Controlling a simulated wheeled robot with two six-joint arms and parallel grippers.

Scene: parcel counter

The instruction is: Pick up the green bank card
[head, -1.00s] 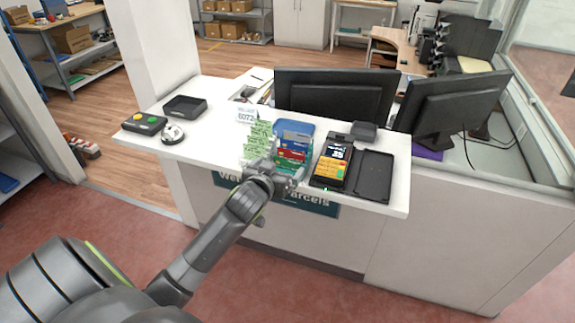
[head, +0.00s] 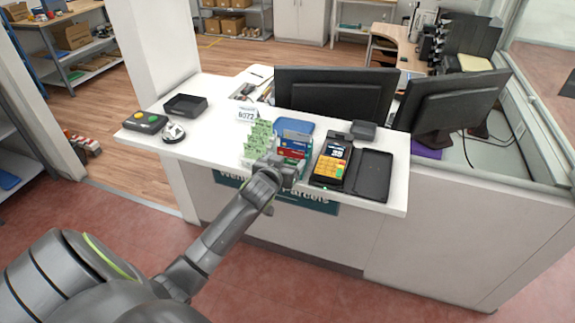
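A small stand of bank cards (head: 292,152) is on the white counter, in front of a blue tray. A blue and a red card show at its top. A green edge shows low down, partly covered by my gripper, so I cannot make out the green card clearly. My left gripper (head: 278,164) is at the front of the stand, over the counter's front edge. Its fingers are small and overlap the stand, so whether they are apart or closed on a card is unclear. My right gripper is out of view.
Green paper slips (head: 258,140) stand just left of the cards. A payment terminal (head: 331,161) and a dark open tray (head: 373,175) are to the right. Two monitors (head: 335,92) stand behind. The counter's left part holds a black tray (head: 185,105), a bell (head: 173,132) and a button box (head: 145,122).

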